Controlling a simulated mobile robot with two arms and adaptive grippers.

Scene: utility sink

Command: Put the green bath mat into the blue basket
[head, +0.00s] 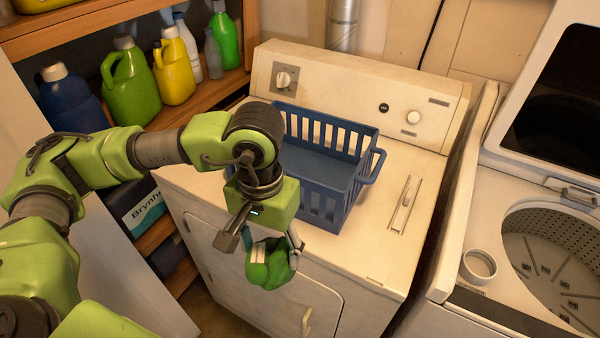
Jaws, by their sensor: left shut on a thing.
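The green bath mat (267,266) is a rolled or bunched green bundle with a pale band. My left gripper (262,245) is shut on it and holds it near the front edge of the white dryer, in front of the blue basket. The blue basket (350,191) stands on the dryer top with slatted sides and a handle on its right. Its visible inside looks empty; my left arm hides its left front part. My right gripper is not in view.
The dryer (385,255) has free top space right of the basket, and its control panel (355,95) rises behind. An open top-loading washer (470,295) stands at right. Shelves (205,95) with several detergent bottles are at left, close to my arm.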

